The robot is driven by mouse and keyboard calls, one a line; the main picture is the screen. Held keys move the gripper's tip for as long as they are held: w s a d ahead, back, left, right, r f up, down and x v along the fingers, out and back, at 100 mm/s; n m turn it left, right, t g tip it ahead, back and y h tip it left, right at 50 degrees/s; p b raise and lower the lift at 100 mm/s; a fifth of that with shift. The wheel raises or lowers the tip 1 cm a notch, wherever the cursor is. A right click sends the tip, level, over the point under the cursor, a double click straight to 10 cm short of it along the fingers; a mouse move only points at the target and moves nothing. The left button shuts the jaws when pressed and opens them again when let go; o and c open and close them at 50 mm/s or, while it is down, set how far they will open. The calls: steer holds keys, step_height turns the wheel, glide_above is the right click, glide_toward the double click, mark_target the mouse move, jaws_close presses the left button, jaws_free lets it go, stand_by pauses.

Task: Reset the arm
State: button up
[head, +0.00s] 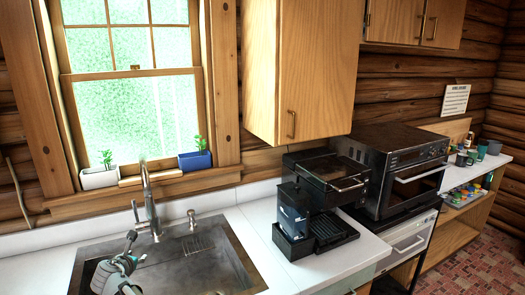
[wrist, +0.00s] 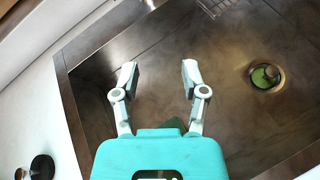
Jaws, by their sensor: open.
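My gripper (wrist: 158,78) is open and empty in the wrist view, with its two fingers apart above the metal sink (wrist: 160,40). Nothing is between the fingertips. In the head view the arm's end (head: 118,268) shows at the bottom left, over the left part of the sink (head: 200,268). The fingertips are hard to make out there.
A tall faucet (head: 150,200) stands behind the sink, close to the arm. A black coffee machine (head: 292,220) stands on the counter to the right, beside a dark oven (head: 395,165). A wooden cabinet (head: 305,70) hangs above. The wrist view shows a drain (wrist: 266,76).

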steer(key=w+d+f+m+g+h, duration=0.15)
steer(key=d+m, duration=0.25)
steer(key=d, duration=0.5)
steer(key=w+d+f+m+g+h, duration=0.15)
steer(key=d+m, duration=0.25)
steer(key=d, duration=0.5)
steer(key=s+d+f+m+g, duration=0.2)
steer(key=d+m, duration=0.3)
steer(key=d, duration=0.5)
steer(key=s+d+f+m+g, duration=0.2)
steer(key=d+m, duration=0.4)
steer(key=d, duration=0.4)
steer(key=s+d+f+m+g+h, duration=0.1)
steer(key=d+m, duration=0.4)
steer(key=d, duration=0.5)
steer(key=shift+s+f+g, duration=0.45)
steer(key=shift+g, duration=0.15)
steer(key=s+d+f+m+g+y, duration=0.1)
steer(key=s+d+m+g+y, duration=0.1)
steer(key=s+d+m, duration=0.8)
steer(key=shift+s+d+f+g+y, duration=0.15)
steer(key=shift+s+d+g+y, duration=0.15)
steer(key=shift+g, duration=0.4)
